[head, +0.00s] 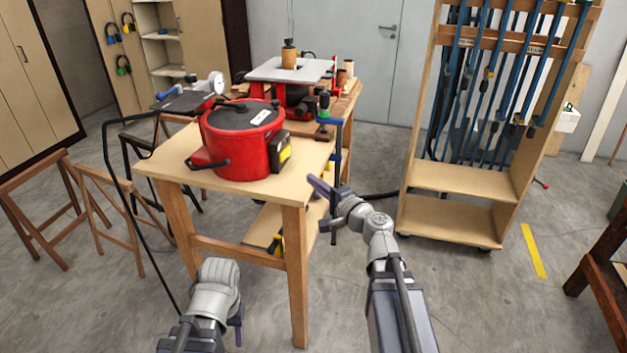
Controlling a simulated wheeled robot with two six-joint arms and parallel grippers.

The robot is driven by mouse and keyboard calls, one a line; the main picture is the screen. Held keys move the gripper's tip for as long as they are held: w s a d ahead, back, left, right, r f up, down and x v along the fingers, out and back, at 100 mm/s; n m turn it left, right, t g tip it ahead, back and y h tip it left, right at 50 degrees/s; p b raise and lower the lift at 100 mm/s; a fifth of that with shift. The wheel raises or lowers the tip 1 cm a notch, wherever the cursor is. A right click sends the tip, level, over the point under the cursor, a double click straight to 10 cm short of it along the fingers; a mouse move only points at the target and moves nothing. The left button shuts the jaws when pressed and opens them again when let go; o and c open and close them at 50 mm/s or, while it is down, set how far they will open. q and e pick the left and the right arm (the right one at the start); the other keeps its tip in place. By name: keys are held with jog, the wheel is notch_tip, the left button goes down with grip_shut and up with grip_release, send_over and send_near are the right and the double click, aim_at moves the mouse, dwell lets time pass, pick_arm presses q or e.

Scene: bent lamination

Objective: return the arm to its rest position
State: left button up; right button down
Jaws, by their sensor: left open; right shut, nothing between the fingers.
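My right arm reaches forward from the bottom of the head view. Its gripper (322,190) is shut and empty, just off the right edge of the wooden table (165,168). My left arm is low in the view, in front of the table. Its gripper (238,325) points downward and is open; only part of it shows, the rest hidden behind the wrist. I see nothing held by either gripper.
A red pot (235,150) with a black lid stands on the table. A blue clamp (337,135) is at the table's right edge, close to my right gripper. A wooden clamp rack (455,215) stands to the right. Brown trestles (95,215) are at left.

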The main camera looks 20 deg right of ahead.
jog(key=shift+a, duration=0.1)
jog(key=s+a+f+n+g+y+p, duration=0.15)
jog(key=s+a+f+n+g, duration=0.3)
jog(key=a, duration=0.45)
jog(key=s+a+f+n+g+y+p, duration=0.1)
jog(key=s+a+f+n+g+y, duration=0.15)
jog(key=a+f+n+g, duration=0.5)
jog(key=s+a+f+n+g+h+p, duration=0.15)
jog(key=s+a+h, duration=0.25)
jog(key=s, duration=0.4)
jog(key=s+d+f+n+g+h+p, duration=0.1)
jog(key=s+d+f+n+g+h, duration=0.2)
jog(key=s+h, duration=0.4)
jog(key=shift+s+d+n+g+h, duration=0.3)
jog(key=shift+s+d+n+g, duration=0.15)
jog(key=shift+s+d+n, duration=0.15)
jog(key=shift+d, duration=0.15)
